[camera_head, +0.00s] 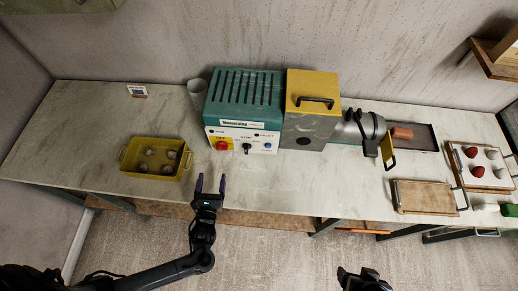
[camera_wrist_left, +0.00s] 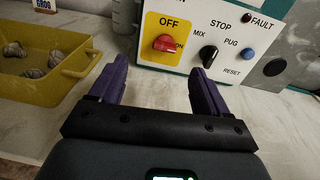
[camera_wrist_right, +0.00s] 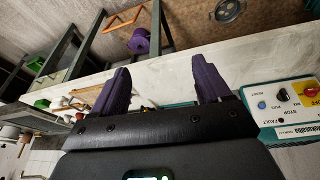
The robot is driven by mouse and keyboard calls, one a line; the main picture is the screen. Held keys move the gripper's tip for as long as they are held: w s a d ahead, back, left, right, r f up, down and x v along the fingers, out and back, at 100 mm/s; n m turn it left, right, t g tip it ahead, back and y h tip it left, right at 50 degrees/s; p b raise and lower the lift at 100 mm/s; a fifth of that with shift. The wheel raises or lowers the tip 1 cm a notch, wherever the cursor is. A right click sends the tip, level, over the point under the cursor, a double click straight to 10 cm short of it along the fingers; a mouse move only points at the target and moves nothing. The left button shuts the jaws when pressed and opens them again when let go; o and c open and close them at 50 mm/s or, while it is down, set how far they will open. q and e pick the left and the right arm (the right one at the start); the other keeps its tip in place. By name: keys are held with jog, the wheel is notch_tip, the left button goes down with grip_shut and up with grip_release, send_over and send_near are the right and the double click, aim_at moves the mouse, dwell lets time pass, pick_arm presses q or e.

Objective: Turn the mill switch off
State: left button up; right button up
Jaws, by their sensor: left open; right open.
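The mill (camera_head: 244,95) is a teal vented box on the table with a white front panel. Its red switch knob (camera_head: 221,146) sits on a yellow plate at the panel's left; in the left wrist view the knob (camera_wrist_left: 166,43) lies between labels OFF above and ON at its right. Its exact pointing is hard to tell. My left gripper (camera_head: 211,182) is open and empty, in front of and below the panel, apart from the knob. My right gripper (camera_head: 362,279) is low in the head view; its open, empty fingers show in the right wrist view (camera_wrist_right: 162,80).
A black selector (camera_head: 246,148) and a blue button (camera_head: 268,146) are right of the red knob. A yellow tray (camera_head: 139,172) with several lumps stands left. A yellow-lidded hopper (camera_head: 314,91) adjoins the mill. A wooden board (camera_head: 424,197) lies right. The table front is mostly clear.

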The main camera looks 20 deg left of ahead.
aim_at(221, 150)
pick_arm(q)
jog(key=w+f, duration=0.1)
jog(key=f+b, duration=0.1)
jog(key=shift+w+d+f+m, duration=0.2)
jog(key=shift+w+f+m, duration=0.15)
jog(key=shift+f+m, duration=0.05)
jog(key=shift+w+a+t+b, duration=0.4)
jog(key=shift+w+b, duration=0.15)
jog(key=shift+b, duration=0.2)
jog(key=shift+w+a+r, duration=0.1)
jog(key=shift+w+a, duration=0.05)
jog(key=shift+w+r, duration=0.1)
jog(key=shift+w, duration=0.25)
jog(key=b+x, duration=0.1)
jog(key=x, duration=0.9)
jog(key=shift+w, duration=0.1)
pick_arm(e)
jog(key=f, duration=0.3)
jog(key=s+a+f, duration=0.1)
jog(key=f, duration=0.1)
jog(key=shift+f, duration=0.25)
pick_arm(q)
jog(key=c, duration=1)
jog(key=shift+c, duration=0.2)
